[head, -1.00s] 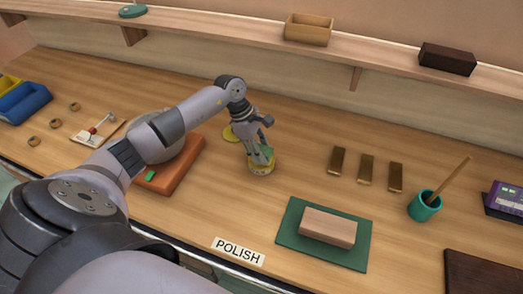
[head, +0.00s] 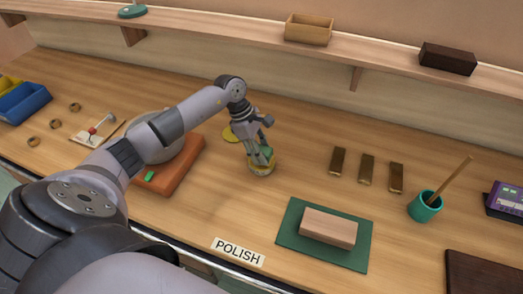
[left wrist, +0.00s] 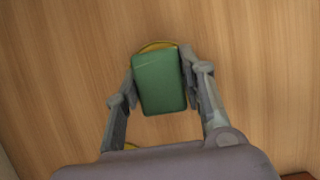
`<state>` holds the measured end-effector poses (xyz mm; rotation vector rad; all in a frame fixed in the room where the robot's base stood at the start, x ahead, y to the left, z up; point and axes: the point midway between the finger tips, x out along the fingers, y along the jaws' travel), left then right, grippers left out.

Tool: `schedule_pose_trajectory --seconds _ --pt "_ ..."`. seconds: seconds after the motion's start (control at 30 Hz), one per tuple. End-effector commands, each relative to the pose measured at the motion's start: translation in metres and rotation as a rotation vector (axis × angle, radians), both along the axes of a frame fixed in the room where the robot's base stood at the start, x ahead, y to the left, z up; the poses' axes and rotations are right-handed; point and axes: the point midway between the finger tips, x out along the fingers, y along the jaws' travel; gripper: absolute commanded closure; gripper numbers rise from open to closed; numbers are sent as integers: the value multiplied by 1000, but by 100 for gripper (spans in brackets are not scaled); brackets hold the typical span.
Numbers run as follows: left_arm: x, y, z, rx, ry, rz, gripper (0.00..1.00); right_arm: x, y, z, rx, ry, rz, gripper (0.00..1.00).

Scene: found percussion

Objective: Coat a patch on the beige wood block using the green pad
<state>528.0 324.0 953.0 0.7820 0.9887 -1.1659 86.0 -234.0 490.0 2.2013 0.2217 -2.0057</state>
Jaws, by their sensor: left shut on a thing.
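My left gripper (head: 262,157) is shut on the green pad (left wrist: 159,82), which sits between its two fingers in the left wrist view. In the head view the pad is at the mouth of a round yellow tin (head: 262,168); I cannot tell how deep it reaches. The beige wood block (head: 328,228) lies flat on a dark green mat (head: 293,222), to the right of and nearer than the tin. No coated patch shows on the block. My right gripper is not in view.
A yellow lid (head: 230,134) lies behind the tin. Several dark bars (head: 367,168) and a teal cup (head: 425,207) with a stick stand to the right. A POLISH label (head: 238,252) is at the front edge. The table between tin and mat is clear.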

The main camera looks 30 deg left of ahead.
Motion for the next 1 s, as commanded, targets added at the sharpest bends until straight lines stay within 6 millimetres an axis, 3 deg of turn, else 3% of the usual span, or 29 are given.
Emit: schedule_pose_trajectory --seconds 0.27,1.0 --pt "-2 -1 0 1 7 -3 85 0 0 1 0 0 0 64" --pt "0 0 60 1 1 0 85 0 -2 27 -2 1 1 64"
